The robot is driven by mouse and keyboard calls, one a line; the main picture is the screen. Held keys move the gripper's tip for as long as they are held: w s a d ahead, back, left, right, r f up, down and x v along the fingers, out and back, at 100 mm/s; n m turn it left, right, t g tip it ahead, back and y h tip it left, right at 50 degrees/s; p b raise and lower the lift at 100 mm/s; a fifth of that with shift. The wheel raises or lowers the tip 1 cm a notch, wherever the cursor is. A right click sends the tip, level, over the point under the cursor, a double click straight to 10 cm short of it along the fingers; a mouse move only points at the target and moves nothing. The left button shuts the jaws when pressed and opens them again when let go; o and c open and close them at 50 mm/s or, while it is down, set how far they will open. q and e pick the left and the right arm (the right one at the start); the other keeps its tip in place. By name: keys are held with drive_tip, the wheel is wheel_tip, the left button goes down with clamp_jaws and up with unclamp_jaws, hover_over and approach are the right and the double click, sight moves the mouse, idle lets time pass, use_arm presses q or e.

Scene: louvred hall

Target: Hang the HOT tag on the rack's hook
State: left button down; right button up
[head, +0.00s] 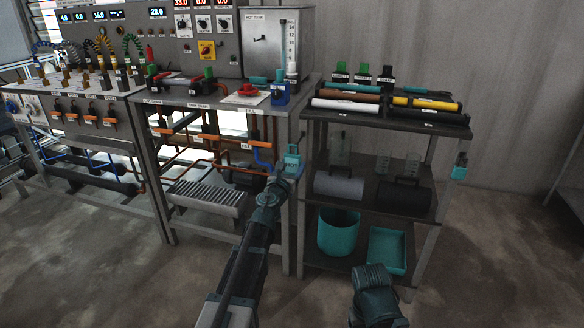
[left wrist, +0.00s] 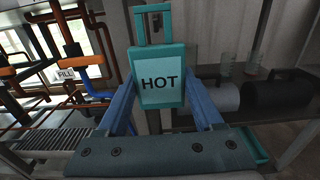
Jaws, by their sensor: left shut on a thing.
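The HOT tag (head: 292,159) is a teal frame with a handle loop on top and a pale face reading HOT. It stands upright between the fingers of my left gripper (head: 284,173), which is shut on it. In the left wrist view the tag (left wrist: 162,88) faces the camera, held between two blue fingers. The tag is in front of the gap between the bench and the rack (head: 425,225). A small teal tag-like thing (head: 460,172) is at the rack's right front post; a hook there is too small to make out. My right gripper (head: 375,292) is low in front; its jaws are unclear.
The bench (head: 226,103) with pipes and a FILL label stands left of the rack. The floor right of the rack is clear.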

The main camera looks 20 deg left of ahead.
use_arm(q)
drive_tip(key=shift+w+d, duration=0.1)
drive_tip(key=shift+w, duration=3.8)
drive_tip(key=shift+f, duration=0.15)
drive_tip(key=shift+f+b, duration=0.4)
drive_tip(key=shift+b, duration=0.15)
drive_tip(key=shift+f, duration=0.15)
unclamp_jaws()
drive_tip(key=shift+s, duration=0.15)
drive_tip(key=shift+s, duration=3.4)
